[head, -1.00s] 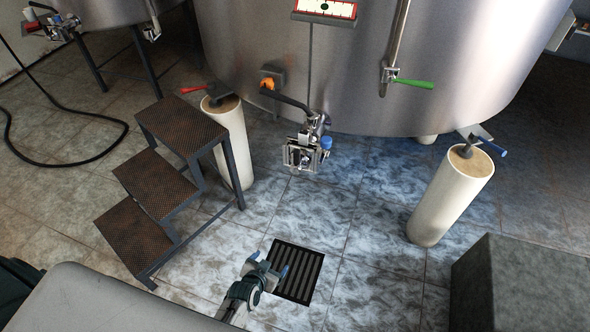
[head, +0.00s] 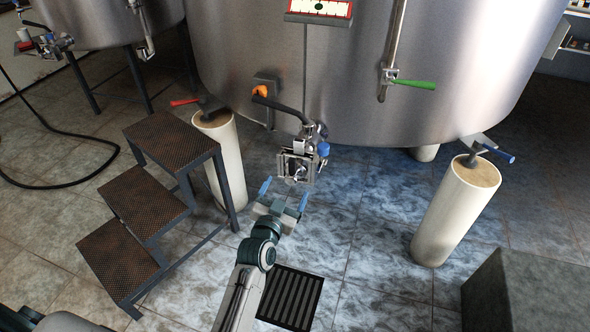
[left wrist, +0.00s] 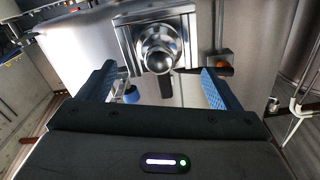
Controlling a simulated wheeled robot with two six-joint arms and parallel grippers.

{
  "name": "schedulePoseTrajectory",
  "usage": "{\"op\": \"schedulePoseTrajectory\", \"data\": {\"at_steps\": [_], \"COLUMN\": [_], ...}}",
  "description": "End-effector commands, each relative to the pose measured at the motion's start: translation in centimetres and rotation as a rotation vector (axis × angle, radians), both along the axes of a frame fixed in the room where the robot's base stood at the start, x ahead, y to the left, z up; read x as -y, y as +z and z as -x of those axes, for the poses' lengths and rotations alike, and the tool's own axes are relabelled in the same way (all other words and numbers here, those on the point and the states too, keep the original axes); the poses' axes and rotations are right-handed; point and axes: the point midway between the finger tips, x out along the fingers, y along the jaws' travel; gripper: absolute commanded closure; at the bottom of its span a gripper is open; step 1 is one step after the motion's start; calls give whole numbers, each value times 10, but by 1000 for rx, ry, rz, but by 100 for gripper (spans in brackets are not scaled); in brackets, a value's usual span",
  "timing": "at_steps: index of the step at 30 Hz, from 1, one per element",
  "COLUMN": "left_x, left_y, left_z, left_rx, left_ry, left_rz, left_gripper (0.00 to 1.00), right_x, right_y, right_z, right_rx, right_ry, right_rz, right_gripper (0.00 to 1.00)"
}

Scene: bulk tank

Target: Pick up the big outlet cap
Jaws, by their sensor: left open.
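The metal outlet fitting (head: 299,163) sticks out low on the front of the big tank. In the left wrist view its round, shiny end (left wrist: 160,48) faces me in front of a square metal plate. I take this round end for the big outlet cap, but cannot tell cap from pipe for sure. My left gripper (head: 284,193) is open and empty, just below and in front of the fitting. In the left wrist view the round end lies beyond and between the two blue-padded fingers, apart from them. My right gripper is not in view.
A small blue part (head: 323,149) sits beside the fitting. Metal steps (head: 145,196) stand to the left, near my left arm. Pale posts stand left (head: 222,160) and right (head: 455,210). A floor drain (head: 291,298) lies below.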

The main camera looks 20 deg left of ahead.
Motion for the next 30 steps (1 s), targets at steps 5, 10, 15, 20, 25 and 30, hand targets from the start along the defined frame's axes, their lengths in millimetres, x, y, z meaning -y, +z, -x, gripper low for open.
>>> {"op": "schedulePoseTrajectory", "data": {"at_steps": [5, 10, 15, 20, 25, 30], "left_x": [1, 2, 2, 2, 2, 2], "left_y": [1, 1, 0, 0, 0, 0], "left_z": [-15, -42, -56, -56, -56, -56], "left_rx": [0, 0, -2, -2, -2, -2], "left_ry": [0, 0, 1, 1, 1, 1], "left_rz": [-1, -1, -1, 0, 0, 0], "left_gripper": [15, 15, 15, 15, 36, 70], "right_x": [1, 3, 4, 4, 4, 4], "right_y": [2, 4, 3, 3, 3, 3], "right_z": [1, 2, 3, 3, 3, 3], "right_rx": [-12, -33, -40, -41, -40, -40], "right_ry": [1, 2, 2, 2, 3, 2], "right_rz": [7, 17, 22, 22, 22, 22], "right_gripper": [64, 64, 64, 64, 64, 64]}}
